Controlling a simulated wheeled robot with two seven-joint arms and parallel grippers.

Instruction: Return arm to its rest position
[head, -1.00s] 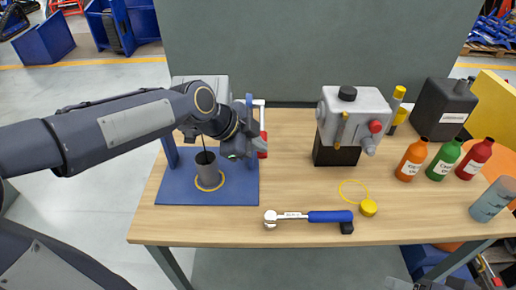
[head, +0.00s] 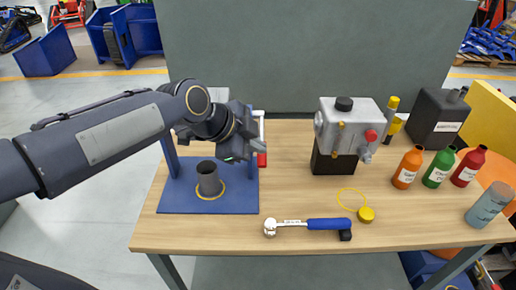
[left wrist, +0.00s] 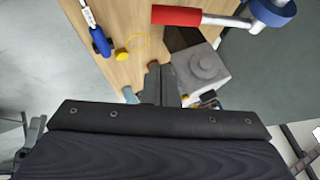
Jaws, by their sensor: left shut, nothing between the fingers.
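My left arm reaches in from the left in the head view, and its gripper (head: 246,146) hangs over the blue stand (head: 236,200) at the table's left. The gripper is shut and empty. The dark grey cup (head: 209,180) stands upright on the stand's base inside a yellow ring, apart from the gripper. In the left wrist view the two dark fingers (left wrist: 158,84) are together with nothing between them. The gripper hides part of the stand's upper frame. My right gripper is not in view.
A grey pump-like unit on a black block (head: 350,130) stands mid-table. A blue-handled wrench (head: 308,225) and yellow cap (head: 366,215) lie in front. Several bottles (head: 438,168) and a black canister (head: 438,118) stand right. A red-handled lever (left wrist: 190,16) shows near my wrist.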

